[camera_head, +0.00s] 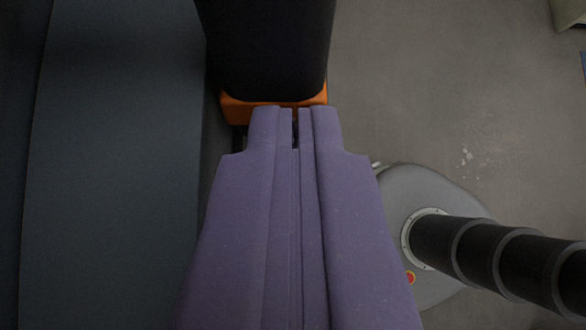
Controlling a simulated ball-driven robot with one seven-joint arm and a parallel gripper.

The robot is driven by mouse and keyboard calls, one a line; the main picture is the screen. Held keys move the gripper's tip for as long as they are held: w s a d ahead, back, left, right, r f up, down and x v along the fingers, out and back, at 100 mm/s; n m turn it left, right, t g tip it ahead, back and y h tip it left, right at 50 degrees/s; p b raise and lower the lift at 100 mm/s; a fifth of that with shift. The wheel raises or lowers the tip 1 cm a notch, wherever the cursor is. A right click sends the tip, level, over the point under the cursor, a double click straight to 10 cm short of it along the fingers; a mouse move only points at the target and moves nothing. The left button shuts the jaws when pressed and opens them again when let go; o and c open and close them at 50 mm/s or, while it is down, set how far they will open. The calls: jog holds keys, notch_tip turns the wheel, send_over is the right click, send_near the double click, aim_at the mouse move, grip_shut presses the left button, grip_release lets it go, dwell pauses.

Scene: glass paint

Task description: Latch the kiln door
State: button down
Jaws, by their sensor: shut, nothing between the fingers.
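My gripper (295,115) fills the lower middle of the view, its two purple fingers close together with only a thin dark slit between the tips. It holds nothing. An orange block (238,108) shows just beyond the fingertips, partly hidden by them, under a thick black upright part (268,50) that runs off the top edge. I cannot tell whether the fingertips touch the block, nor whether these parts belong to the kiln. No kiln door or latch can be made out for sure.
A large dark blue-grey panel (120,170) takes up the left side, close beside my gripper. My rounded grey base (400,185) and black ribbed column are at the lower right. Bare grey floor (420,90) is open at the upper right. Cut-off objects show at the top right corner.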

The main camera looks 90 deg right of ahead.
jog(key=shift+d+f, duration=0.15)
jog(key=shift+f, duration=0.1)
dwell(0.7)
